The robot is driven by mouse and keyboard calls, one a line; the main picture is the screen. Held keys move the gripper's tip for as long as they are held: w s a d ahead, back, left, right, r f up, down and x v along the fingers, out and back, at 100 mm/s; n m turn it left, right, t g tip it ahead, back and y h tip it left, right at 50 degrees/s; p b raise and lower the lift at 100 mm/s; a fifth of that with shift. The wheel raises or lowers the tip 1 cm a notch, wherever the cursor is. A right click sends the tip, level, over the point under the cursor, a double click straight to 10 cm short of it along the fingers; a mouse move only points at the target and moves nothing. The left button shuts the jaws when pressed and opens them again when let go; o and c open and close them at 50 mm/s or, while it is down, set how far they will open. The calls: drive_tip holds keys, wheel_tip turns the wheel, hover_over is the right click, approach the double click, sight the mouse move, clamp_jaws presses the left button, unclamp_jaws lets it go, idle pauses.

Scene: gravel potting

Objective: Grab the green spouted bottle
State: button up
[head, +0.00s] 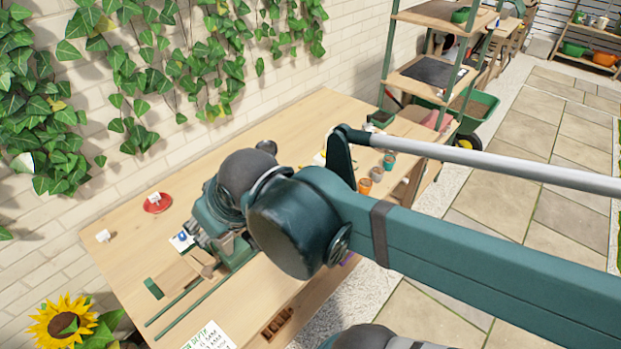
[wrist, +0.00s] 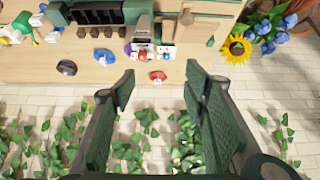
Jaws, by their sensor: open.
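I cannot make out the green spouted bottle for certain in either view. In the wrist view, a small green-and-white item (wrist: 24,24) lies at the upper left, too small to tell what it is. The fingers point toward the table (wrist: 200,75) edge, with wall and ivy filling the lower picture. In the head view my arm crosses the middle of the workbench (head: 130,235) and hides part of it.
A red dish (head: 157,203) with a white tag and a small white block (head: 103,236) stand near the wall. An orange cup (head: 364,186) and a teal cup (head: 389,161) are on the right side. A sunflower (head: 64,322) is at the lower left. Ivy (head: 170,70) hangs on the wall.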

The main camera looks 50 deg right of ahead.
drive_tip(key=w+d+f+m+g+h+b, duration=0.25)
drive_tip(key=w+d+f+m, duration=0.25)
drive_tip(key=d, duration=0.6)
drive_tip(key=w+d+f+m+g+h+b, duration=0.15)
drive_tip(key=w+d+f+m+h, duration=0.35)
drive_tip(key=d, duration=0.7)
drive_tip(key=w+d+f+m+g+h+b, duration=0.2)
drive_tip(key=w+d+f+m+h+b, duration=0.25)
drive_tip(key=d, duration=0.65)
drive_tip(key=d+f+m+g+h+b, duration=0.1)
drive_tip(key=d+f+m+g, duration=0.2)
drive_tip(key=d+f, duration=0.6)
drive_tip(key=shift+s+d+m, duration=0.3)
drive_tip(key=shift+d+m, duration=0.7)
drive_tip(key=shift+m, duration=0.15)
drive_tip(key=shift+d+f+b, duration=0.1)
drive_tip(key=shift+b, duration=0.2)
drive_tip(key=shift+b+x, duration=0.5)
drive_tip(key=shift+x, duration=1.85)
drive_tip(key=shift+c, duration=0.7)
clamp_jaws()
